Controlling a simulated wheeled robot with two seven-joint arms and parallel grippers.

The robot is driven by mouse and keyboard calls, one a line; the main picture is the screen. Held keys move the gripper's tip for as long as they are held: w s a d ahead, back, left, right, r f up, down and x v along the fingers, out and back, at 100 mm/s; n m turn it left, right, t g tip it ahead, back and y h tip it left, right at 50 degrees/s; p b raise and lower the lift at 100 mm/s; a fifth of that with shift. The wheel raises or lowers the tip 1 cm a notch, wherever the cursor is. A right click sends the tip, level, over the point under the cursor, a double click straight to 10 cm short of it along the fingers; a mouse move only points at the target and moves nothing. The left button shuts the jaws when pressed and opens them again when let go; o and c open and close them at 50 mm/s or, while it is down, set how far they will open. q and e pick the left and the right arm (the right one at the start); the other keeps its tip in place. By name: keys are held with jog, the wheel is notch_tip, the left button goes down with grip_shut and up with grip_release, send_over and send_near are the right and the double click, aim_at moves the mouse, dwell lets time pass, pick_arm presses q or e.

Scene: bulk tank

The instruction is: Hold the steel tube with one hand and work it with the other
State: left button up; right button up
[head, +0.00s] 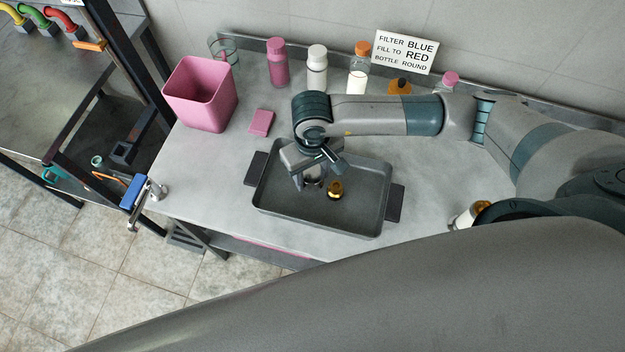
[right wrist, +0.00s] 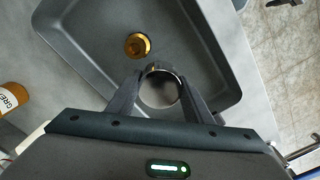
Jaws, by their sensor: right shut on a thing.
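My right gripper (head: 309,178) hangs low over the grey tray (head: 262,190) near its middle. It is shut on a short round steel tube (right wrist: 160,90). In the right wrist view the tube shows end-on as a bright ring between the two fingers of the gripper (right wrist: 161,84). In the head view the gripper partly hides the tube. A brass fitting (head: 336,190) with a dark centre sits in the tray, just right of the gripper and apart from it. The fitting also shows in the right wrist view (right wrist: 137,45). My left gripper is not in view.
A pink bin (head: 200,95) and pink block (head: 262,122) stand left of the tray. Several bottles and a sign (head: 405,51) line the back. A blue-handled valve (head: 142,194) is at the left table edge.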

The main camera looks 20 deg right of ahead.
aim_at(313, 183)
notch_tip(313, 183, down, 3)
jog(key=shift+f+p, duration=0.2)
jog(key=shift+p, duration=0.65)
jog(key=shift+f, duration=0.35)
jog(key=shift+f, duration=0.1)
jog(key=o, duration=1.2)
